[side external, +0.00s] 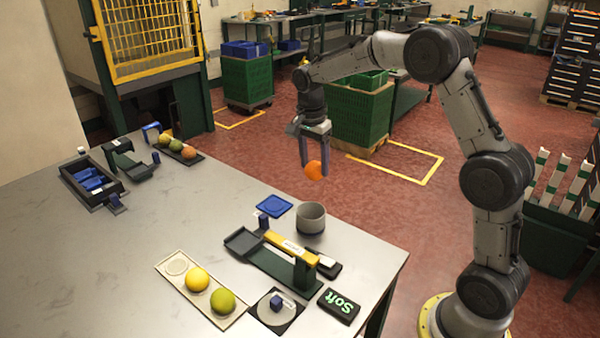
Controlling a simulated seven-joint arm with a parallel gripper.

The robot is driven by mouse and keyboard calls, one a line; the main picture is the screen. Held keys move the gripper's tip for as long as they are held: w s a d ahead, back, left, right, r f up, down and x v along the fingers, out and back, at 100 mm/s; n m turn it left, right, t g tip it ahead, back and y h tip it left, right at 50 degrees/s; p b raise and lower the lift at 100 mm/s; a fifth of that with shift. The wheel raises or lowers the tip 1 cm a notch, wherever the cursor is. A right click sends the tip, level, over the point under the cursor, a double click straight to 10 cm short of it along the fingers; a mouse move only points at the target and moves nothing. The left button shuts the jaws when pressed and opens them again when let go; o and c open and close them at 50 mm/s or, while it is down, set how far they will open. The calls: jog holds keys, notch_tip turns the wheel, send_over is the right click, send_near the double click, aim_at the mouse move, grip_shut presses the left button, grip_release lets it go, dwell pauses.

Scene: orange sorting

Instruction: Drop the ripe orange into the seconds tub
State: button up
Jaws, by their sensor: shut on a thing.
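My gripper (314,170) points down, its two fingers shut on a bright orange fruit (315,171). The fruit hangs in the air between the fingertips. A round grey tub (311,219) stands on the metal table below it in the picture, near the table's right edge. The fruit is clear of the tub; from this one view I cannot tell whether it is straight above it. The inside of the tub shows only in part, and I see no readable label on it.
A beige tray (174,267) holds a yellow fruit and a green fruit, with one ring empty. A stand with a yellow bar (291,247) and a "Soft" display (338,306) are near the tub. A blue square (274,206) lies beside it. A dark tray (198,158) holds several fruits farther back.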

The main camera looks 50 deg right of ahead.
jog(key=shift+d+f, duration=0.2)
jog(key=shift+f, duration=2.8)
jog(key=o, duration=1.5)
jog(key=shift+c, duration=0.2)
